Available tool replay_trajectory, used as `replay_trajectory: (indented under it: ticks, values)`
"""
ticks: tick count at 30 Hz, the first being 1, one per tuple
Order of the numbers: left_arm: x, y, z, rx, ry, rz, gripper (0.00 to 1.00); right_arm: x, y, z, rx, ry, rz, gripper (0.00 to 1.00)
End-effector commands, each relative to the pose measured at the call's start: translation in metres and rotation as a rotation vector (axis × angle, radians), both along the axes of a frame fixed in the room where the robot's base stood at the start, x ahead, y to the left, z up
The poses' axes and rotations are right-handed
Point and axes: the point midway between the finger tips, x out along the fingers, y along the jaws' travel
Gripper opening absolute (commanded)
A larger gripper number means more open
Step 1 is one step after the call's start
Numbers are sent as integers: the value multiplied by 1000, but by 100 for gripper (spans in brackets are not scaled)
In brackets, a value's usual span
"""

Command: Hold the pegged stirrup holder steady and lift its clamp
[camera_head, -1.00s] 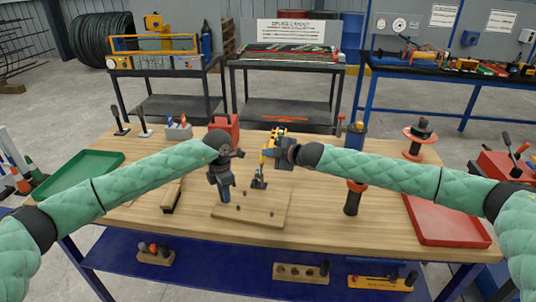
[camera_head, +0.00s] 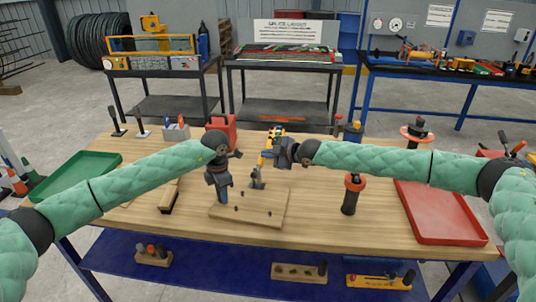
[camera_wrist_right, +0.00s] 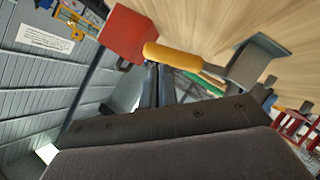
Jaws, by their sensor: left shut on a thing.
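The stirrup holder is a wooden board (camera_head: 255,210) with small dark pegs, lying on the bench in front of me. My left gripper (camera_head: 222,199) points down and is shut at its left part; its fingertips cover what they hold. A grey clamp (camera_head: 257,179) stands at the board's back part. Its yellow handle (camera_head: 266,160) rises beside my right gripper (camera_head: 273,155). In the right wrist view, the yellow handle (camera_wrist_right: 172,56) crosses the tips of the right gripper's fingers (camera_wrist_right: 157,78). Whether they grip it is not clear.
A red box (camera_head: 221,126) and a grey caddy (camera_head: 176,132) stand behind. A green tray (camera_head: 80,174) is left, a red tray (camera_head: 440,214) right. A dark post with an orange collar (camera_head: 351,195) stands right of the board. The bench between has free room.

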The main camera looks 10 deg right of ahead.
Motion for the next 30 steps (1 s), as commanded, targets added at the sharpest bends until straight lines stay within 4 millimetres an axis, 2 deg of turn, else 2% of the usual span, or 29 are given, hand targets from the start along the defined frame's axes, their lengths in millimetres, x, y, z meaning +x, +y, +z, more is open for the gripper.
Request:
replay_trajectory:
  ticks: [16,20,24,30]
  values:
    - [0,-1,1,0,-1,-3,0,0,-4,-1,-6,4,-6,0]
    - [0,0,1,0,-1,-2,0,-4,-5,13,-4,1,-5,0]
    - [0,0,1,0,-1,-1,0,-12,-6,38,-2,-1,-2,0]
    - [0,0,1,0,-1,-1,0,-27,-35,59,-1,-1,-3,0]
